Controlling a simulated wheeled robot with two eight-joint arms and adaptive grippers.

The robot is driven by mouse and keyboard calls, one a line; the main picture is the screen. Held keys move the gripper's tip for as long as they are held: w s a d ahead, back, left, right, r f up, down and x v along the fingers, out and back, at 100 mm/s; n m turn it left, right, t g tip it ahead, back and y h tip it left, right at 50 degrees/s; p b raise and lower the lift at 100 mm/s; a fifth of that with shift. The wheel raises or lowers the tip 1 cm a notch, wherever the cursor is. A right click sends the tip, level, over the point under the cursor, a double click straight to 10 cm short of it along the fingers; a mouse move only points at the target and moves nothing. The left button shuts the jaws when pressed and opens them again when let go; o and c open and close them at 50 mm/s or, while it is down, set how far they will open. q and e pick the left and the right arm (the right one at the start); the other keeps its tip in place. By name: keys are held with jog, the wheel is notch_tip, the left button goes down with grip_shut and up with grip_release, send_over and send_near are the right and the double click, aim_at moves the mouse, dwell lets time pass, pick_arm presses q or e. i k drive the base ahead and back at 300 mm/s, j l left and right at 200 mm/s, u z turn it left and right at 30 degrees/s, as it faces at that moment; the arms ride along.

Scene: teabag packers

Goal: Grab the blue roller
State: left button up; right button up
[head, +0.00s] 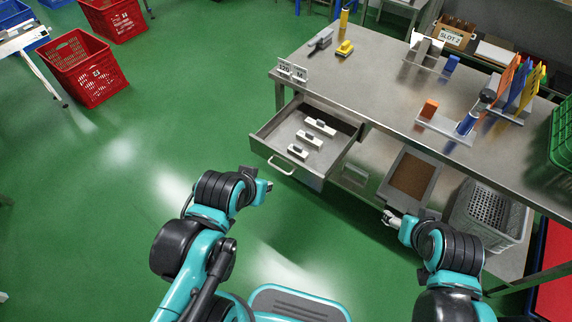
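A blue cylinder (467,123), which looks like the blue roller, stands tilted on a small white tray (440,127) on the right part of the metal table (380,92). An orange block (430,108) is on the same tray. A smaller blue piece (451,64) is farther back on the table. My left gripper (268,187) is in front of the open drawer, away from the table top. My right gripper (388,217) is low in front of the table, well short of the blue cylinder. Both grippers are too small to tell their finger opening.
An open drawer (264,140) with several white pieces juts out at the table's left front. Colored upright boards (515,84) stand right of the cylinder. A grey crate (489,213) sits under the table. Red crates (87,68) are at the far left. The green floor between is clear.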

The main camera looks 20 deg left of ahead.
aim_at(473, 116)
jog(key=i+l, duration=0.3)
jog(key=l, duration=0.25)
jog(key=i+l+z, duration=0.15)
jog(key=i+l, duration=0.15)
jog(key=l, duration=0.25)
jog(key=i+l, duration=0.35)
jog(key=l, duration=0.2)
jog(key=i+l+z, duration=0.15)
jog(key=i+l, duration=0.15)
jog(key=l, duration=0.2)
